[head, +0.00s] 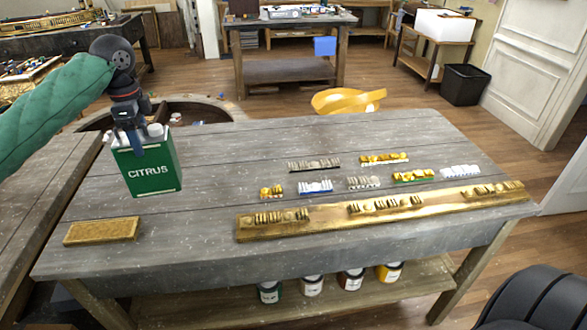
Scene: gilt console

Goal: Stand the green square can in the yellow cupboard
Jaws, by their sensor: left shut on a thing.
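The green square can (150,168), with the white word CITRUS on its front, hangs upright from my left gripper (138,142). The gripper comes from above and is shut on the can's top. The can is over the left part of the grey wooden table (215,160); whether its base touches the table I cannot tell. I see no yellow cupboard in the head view. My right gripper is not in view.
A gold block (101,231) lies at the table's front left. A long gilt strip (335,218) lies along the front, with several small ornament pieces behind it. Jars (311,286) stand on the lower shelf. A yellow curved object (347,101) shows behind the table.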

